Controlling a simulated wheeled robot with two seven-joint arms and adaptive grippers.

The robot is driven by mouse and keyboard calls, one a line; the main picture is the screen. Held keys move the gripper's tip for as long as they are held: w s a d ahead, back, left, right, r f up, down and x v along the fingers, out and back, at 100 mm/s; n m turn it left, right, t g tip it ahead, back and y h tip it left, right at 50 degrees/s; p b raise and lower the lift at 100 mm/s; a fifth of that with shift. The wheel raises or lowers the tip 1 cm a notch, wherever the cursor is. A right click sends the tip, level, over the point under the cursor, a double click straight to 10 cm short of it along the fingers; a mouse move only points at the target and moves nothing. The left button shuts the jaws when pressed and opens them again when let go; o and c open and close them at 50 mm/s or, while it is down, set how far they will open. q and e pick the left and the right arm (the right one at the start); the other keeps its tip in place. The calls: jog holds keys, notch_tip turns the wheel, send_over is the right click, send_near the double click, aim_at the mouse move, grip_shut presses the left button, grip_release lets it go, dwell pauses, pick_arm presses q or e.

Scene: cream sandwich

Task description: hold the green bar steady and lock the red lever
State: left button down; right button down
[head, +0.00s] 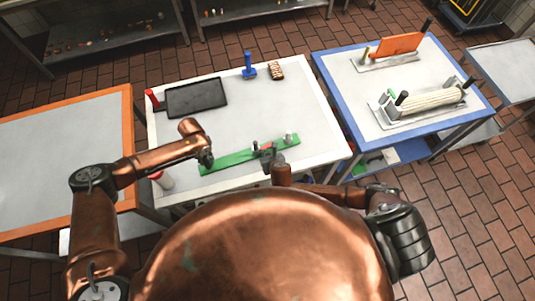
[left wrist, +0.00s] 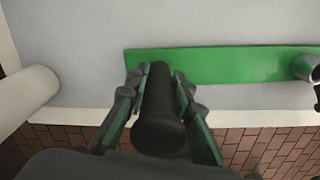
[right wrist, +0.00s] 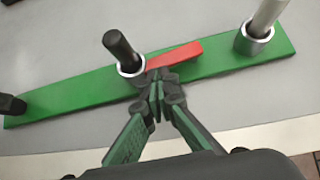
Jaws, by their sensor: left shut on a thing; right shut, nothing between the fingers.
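The green bar (head: 232,160) lies on the white table near its front edge; it also shows in the left wrist view (left wrist: 225,65) and the right wrist view (right wrist: 70,97). My left gripper (head: 207,160) is shut around the black upright handle (left wrist: 158,115) at the bar's left end. My right gripper (right wrist: 158,92) is shut and empty at the bar's near edge, just below the lever. Whether its fingertips touch the lever, I cannot tell.
A grey post (right wrist: 262,18) stands in a second ring at the bar's right end. Behind are a black tray (head: 197,97), a blue stand (head: 249,68) and a small striped item (head: 276,71). A white cylinder (left wrist: 28,92) stands left of my left gripper. Mid-table is clear.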

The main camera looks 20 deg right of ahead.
jog(key=shift+w+m+h, duration=0.1)
jog(key=shift+m+h, duration=0.6)
jog(key=shift+m, duration=0.2)
jog(key=shift+a, duration=0.1)
